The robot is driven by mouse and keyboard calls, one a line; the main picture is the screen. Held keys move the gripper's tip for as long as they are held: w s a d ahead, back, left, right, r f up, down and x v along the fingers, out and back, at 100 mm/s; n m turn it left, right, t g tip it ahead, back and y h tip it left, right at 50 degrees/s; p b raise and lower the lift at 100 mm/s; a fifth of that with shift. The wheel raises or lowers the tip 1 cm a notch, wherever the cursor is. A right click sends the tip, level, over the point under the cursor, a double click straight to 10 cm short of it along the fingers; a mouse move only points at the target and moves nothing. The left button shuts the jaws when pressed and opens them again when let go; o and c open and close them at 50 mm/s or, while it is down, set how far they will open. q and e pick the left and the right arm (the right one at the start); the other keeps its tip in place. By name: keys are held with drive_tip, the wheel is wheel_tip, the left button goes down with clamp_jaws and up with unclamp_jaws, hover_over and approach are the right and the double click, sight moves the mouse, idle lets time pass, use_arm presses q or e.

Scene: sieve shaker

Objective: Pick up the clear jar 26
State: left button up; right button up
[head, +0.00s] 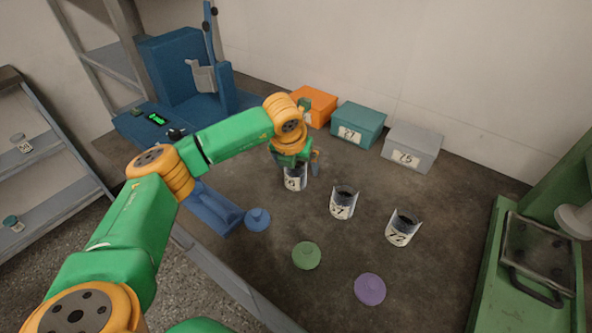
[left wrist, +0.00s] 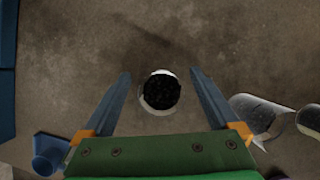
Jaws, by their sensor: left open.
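Three clear jars with dark contents and white labels stand upright in a row on the bench. The leftmost jar (head: 295,183) is under my left gripper (head: 296,166); its label is partly readable, and I cannot make out a full 26. The middle jar (head: 342,205) and the right jar (head: 402,230) stand apart from it. In the left wrist view my left gripper (left wrist: 160,75) is open, with one finger on each side of a jar (left wrist: 160,92) seen from above. My right gripper is not in view.
Blue (head: 257,219), green (head: 306,255) and purple (head: 370,288) lids lie in front of the jars. Orange (head: 316,104), teal (head: 357,124) and grey (head: 411,146) boxes stand behind. A blue machine (head: 180,75) is at left, a green one (head: 535,255) at right.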

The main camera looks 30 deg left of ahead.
use_arm(q)
clamp_jaws()
idle(0.3)
